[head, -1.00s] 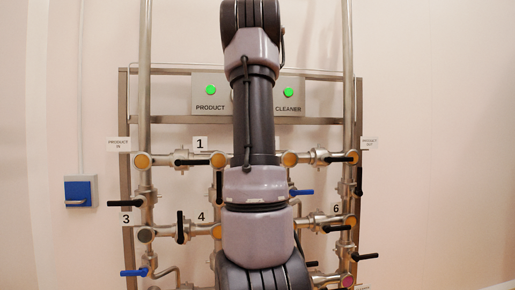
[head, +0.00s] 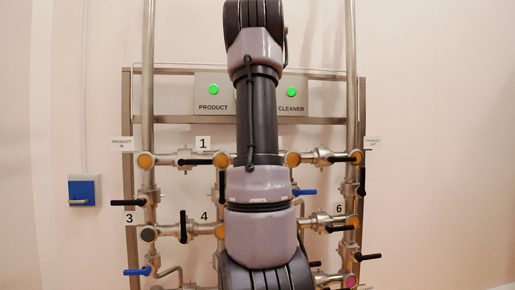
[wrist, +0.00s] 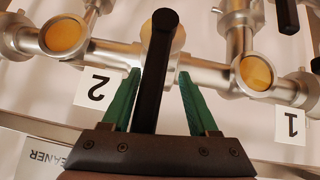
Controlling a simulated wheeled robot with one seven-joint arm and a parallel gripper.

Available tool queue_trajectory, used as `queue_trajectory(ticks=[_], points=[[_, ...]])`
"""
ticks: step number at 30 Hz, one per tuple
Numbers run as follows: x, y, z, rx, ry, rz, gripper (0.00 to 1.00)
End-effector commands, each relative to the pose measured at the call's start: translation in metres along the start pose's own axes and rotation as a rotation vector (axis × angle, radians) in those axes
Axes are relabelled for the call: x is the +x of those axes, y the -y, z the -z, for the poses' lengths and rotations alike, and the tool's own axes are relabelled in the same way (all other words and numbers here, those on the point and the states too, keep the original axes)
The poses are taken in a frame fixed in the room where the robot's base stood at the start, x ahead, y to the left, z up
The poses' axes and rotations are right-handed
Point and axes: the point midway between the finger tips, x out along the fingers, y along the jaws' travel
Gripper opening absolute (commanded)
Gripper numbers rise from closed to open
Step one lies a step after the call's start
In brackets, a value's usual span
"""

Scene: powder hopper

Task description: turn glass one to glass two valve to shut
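In the wrist view, a black valve handle (wrist: 155,75) sits on the steel pipe between two amber sight glasses. One glass (wrist: 255,72) is near the upside-down label 1 (wrist: 290,125), the other (wrist: 65,35) near label 2 (wrist: 97,88). The handle lies across the pipe. My gripper (wrist: 160,78) has its green fingers apart, one on each side of the handle. The left fingertip looks very close to it; a gap shows on the right. Whether either finger touches is unclear. In the head view my arm hides this valve and my gripper.
The head view shows the pipe rack with several other black-handled valves, such as one by label 4 (head: 183,224), and blue handles (head: 137,271). A panel (head: 212,106) with two green lights is above. A blue wall box (head: 83,190) is at left.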

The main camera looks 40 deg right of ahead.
Motion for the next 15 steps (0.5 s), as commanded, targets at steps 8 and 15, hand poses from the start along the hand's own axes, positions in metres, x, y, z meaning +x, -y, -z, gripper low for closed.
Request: queue_trajectory(ticks=[8,15], points=[[-0.037,0.001,0.002,-0.001,-0.005,0.001,0.57],[-0.084,0.0,0.001,-0.001,-0.004,0.001,0.57]])
